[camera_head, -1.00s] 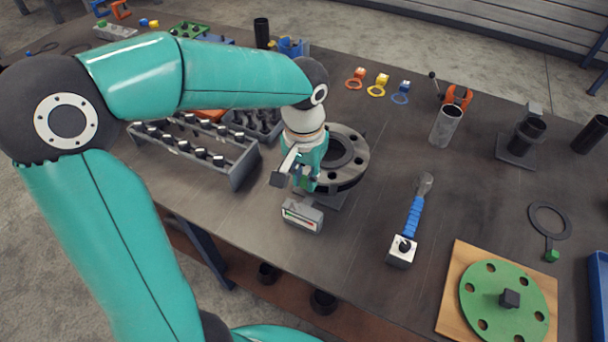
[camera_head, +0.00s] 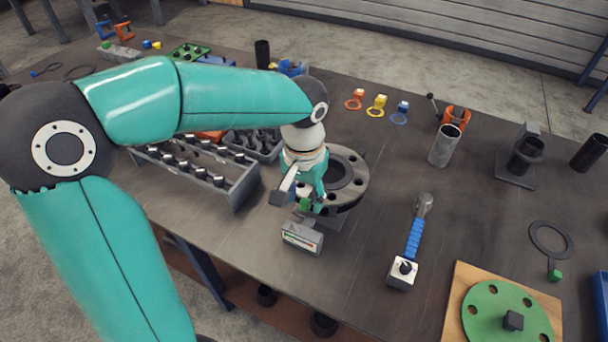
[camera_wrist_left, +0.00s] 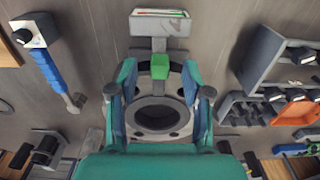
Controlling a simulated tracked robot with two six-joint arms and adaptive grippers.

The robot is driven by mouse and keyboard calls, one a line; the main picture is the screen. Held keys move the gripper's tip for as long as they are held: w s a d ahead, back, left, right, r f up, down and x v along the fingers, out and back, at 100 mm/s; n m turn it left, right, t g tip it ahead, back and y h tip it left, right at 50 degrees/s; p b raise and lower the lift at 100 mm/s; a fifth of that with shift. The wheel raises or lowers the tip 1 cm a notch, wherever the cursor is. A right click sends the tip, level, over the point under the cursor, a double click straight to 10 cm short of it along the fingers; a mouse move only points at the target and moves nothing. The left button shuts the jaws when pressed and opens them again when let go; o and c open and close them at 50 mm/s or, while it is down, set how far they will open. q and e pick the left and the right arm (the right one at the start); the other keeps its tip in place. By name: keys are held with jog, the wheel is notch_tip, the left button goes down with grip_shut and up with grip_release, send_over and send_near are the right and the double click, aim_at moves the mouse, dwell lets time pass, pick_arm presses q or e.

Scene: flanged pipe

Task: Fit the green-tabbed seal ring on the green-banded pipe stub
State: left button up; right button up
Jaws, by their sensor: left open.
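My left gripper (camera_head: 312,200) is open over the near edge of the flanged pipe (camera_head: 352,190). In the left wrist view the open fingers (camera_wrist_left: 156,92) stand either side of a green block (camera_wrist_left: 160,66). The block also shows in the head view (camera_head: 304,204), and a dark ring lies around the bore (camera_wrist_left: 157,115). I cannot tell whether block and ring are one piece. A dark seal ring (camera_head: 535,231) with a green tab (camera_head: 556,274) lies flat on the table at the right. I see no green band on any stub. My right gripper is out of view.
A gauge box (camera_head: 302,237) stands close in front of the flange. A bolt rack (camera_head: 243,188) is to the left. A blue-handled tool (camera_head: 413,240) and a green disc (camera_head: 485,310) on a board are to the right. Grey (camera_head: 444,146) and black (camera_head: 525,156) pipes stand farther back.

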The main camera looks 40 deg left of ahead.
pick_arm(q)
notch_tip(320, 180, up, 20)
jog(key=p, duration=0.8)
jog(key=shift+s+p, duration=0.2)
jog(key=shift+p, duration=0.1)
